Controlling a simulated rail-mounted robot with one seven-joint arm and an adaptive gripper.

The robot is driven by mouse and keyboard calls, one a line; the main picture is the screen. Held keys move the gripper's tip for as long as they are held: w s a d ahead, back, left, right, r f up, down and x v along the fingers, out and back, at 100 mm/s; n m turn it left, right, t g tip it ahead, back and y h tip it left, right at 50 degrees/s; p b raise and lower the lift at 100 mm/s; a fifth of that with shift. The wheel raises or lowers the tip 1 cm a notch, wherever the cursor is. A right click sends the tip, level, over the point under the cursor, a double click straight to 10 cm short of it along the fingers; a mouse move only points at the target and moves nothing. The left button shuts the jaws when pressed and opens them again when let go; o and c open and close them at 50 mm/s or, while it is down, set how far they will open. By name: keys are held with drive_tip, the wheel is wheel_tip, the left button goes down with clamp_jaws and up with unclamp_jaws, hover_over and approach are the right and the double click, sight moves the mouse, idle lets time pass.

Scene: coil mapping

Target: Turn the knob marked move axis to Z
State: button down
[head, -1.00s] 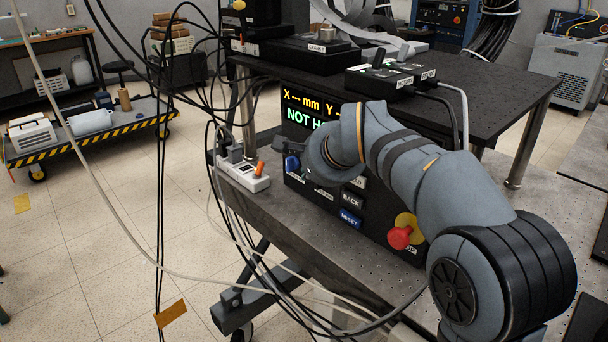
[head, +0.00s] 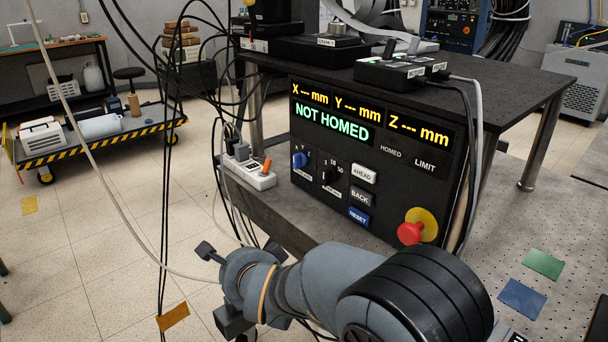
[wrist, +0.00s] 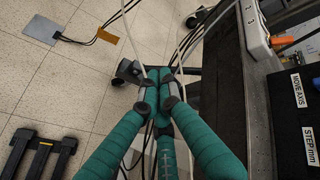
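The control box (head: 400,190) stands on the lower table shelf, its display reading NOT HOMED. The blue knob (head: 299,160) is leftmost on its front; its setting is too small to read surely. The black step knob (head: 328,176) sits to its right. In the wrist view the MOVE AXIS label (wrist: 299,90) and the STEP mm label (wrist: 310,145) show at the right edge. My gripper (head: 215,285) is below and left of the box, clear of both knobs.
A white power strip (head: 250,174) with cables stands left of the box. Black cables hang beside it.

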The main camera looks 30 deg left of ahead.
drive_tip(key=w+d+r+m+t+h, duration=0.1)
drive_tip(key=w+d+r+m+t, duration=0.2)
drive_tip(key=w+d+t, duration=0.3)
drive_tip(key=m+t+h, duration=0.1)
drive_tip(key=m+t, duration=0.1)
drive_tip(key=t, duration=0.2)
approach(305, 165)
drive_tip(key=p+x, duration=0.2)
drive_tip(key=x, duration=0.4)
drive_tip(key=shift+w+r+p, duration=0.1)
drive_tip(key=shift+r+p, duration=0.1)
drive_tip(key=shift+p, duration=0.1)
drive_tip(key=shift+f+b, duration=0.2)
drive_tip(key=shift+b, duration=0.25)
drive_tip(key=shift+a+f+b, duration=0.1)
drive_tip(key=shift+f+b, duration=0.05)
drive_tip(key=shift+b, duration=0.35)
drive_tip(key=shift+a+m+b, duration=0.1)
drive_tip(key=shift+m+b, duration=0.3)
drive_tip(key=shift+b, duration=0.2)
